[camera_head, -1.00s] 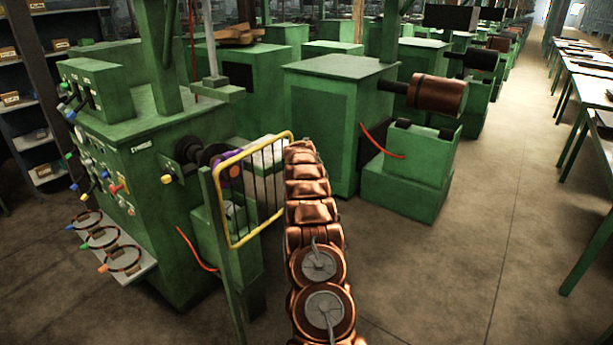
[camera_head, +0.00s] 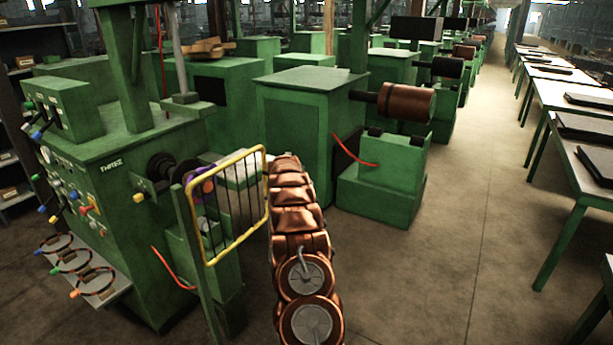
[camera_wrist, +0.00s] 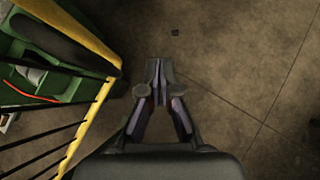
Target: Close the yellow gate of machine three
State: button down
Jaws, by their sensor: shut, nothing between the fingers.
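Machine three (camera_head: 125,225) is the green machine at the left of the head view, with "THREE" on its side. Its yellow gate (camera_head: 225,163), a yellow frame with dark bars, stands upright beside a green post, in front of the dark and purple spindle parts. My copper arm rises just right of the gate, and its far end hides my gripper there. In the wrist view my gripper (camera_wrist: 159,82) is shut and empty over bare floor. The gate's yellow frame (camera_wrist: 84,38) is to its left there, with a visible gap between them.
A control panel with coloured knobs and a shelf of rings (camera_head: 80,270) face left on machine three. Another green machine (camera_head: 310,140) with a copper roller (camera_head: 405,102) stands behind my arm. Tables (camera_head: 585,190) line the right side. The aisle floor (camera_head: 450,240) between is clear.

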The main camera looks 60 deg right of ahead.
jog(key=s+d+r+b, duration=0.1)
jog(key=s+r+b, duration=0.2)
jog(key=s+r, duration=0.3)
jog(key=shift+s+d+r, duration=0.35)
jog(key=shift+d+r, duration=0.05)
jog(key=shift+r, duration=0.15)
jog(key=shift+a, duration=0.1)
dwell(0.4)
jog(key=w+a+r+m+g+y, duration=0.1)
jog(key=a+r+m, duration=0.25)
jog(key=a, duration=0.65)
jog(key=w+a+r+m+g+y, duration=0.15)
jog(key=a+m, duration=0.25)
jog(key=a, duration=0.5)
jog(key=s+a+r+m+y, duration=0.1)
jog(key=s+a+m, duration=0.25)
jog(key=a, duration=0.75)
jog(key=s+a+r+m, duration=0.2)
jog(key=s+a+m, duration=0.15)
jog(key=a, duration=0.75)
jog(key=s+a+f+m+g+y, duration=0.1)
jog(key=s+a+m+g+y, duration=0.35)
jog(key=s+a, duration=1.3)
jog(key=s+a+f+m, duration=0.4)
jog(key=s+a+m, duration=0.2)
jog(key=s+a, duration=0.5)
jog(key=s, duration=0.3)
jog(key=shift+s+h, duration=0.4)
